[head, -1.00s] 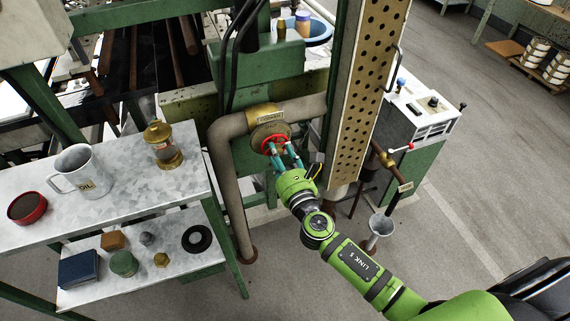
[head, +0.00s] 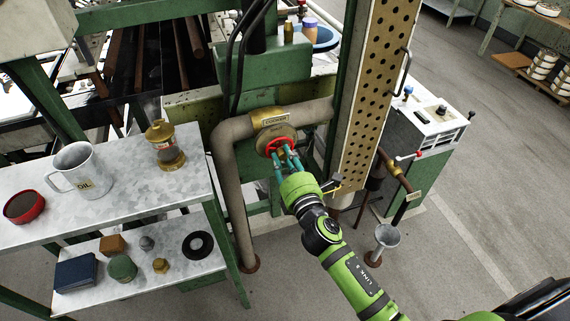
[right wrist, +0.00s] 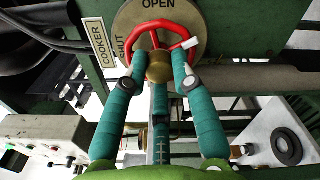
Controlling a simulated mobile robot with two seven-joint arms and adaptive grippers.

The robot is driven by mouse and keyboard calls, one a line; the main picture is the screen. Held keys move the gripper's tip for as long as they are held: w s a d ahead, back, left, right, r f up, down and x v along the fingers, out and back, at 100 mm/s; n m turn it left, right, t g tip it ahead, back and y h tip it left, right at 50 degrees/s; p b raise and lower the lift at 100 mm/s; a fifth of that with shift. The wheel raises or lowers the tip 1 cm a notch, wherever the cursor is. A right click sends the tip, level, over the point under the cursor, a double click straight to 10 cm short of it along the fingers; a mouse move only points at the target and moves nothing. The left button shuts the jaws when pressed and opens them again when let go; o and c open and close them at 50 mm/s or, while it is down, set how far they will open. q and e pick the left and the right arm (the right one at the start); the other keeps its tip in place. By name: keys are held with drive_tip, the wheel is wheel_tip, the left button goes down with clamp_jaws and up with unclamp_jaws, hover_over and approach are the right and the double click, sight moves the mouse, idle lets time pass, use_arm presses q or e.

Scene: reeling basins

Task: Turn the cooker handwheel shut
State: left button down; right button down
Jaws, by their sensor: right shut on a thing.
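The cooker handwheel (head: 272,151) is a small red wheel on a round brass-coloured plate, below a yellow "COOKER" label on a grey pipe. In the right wrist view the handwheel (right wrist: 136,42) has a brass hub, a white mark on its right side, and a plate reading "OPEN" at the top and "SHUT" at the left. My right gripper (head: 287,152) has teal fingers shut on the handwheel. In the right wrist view the gripper (right wrist: 160,65) has its fingertips at the rim, around the hub; they hide part of the lower rim. My left gripper is out of view.
A metal table (head: 110,188) at the left holds an oil mug (head: 82,170), a red tin (head: 24,206) and a brass oiler (head: 165,146). A perforated column (head: 372,95) stands close right of the handwheel. A funnel (head: 386,236) stands lower right.

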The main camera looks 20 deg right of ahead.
drive_tip(key=m, duration=0.3)
drive_tip(key=shift+m, duration=0.4)
drive_tip(key=m, duration=0.5)
drive_tip(key=m+p, duration=0.1)
drive_tip(key=m, duration=0.3)
drive_tip(key=shift+r+p, duration=0.25)
drive_tip(key=shift+p, duration=0.1)
drive_tip(key=m, duration=0.2)
drive_tip(key=shift+m, duration=0.3)
drive_tip(key=shift+f+m+p, duration=0.2)
drive_tip(key=shift+m+p, duration=0.1)
drive_tip(key=shift+m, duration=0.6)
drive_tip(key=c, duration=1.2)
unclamp_jaws()
drive_tip(key=shift+o, duration=0.2)
drive_tip(key=shift+s, duration=0.1)
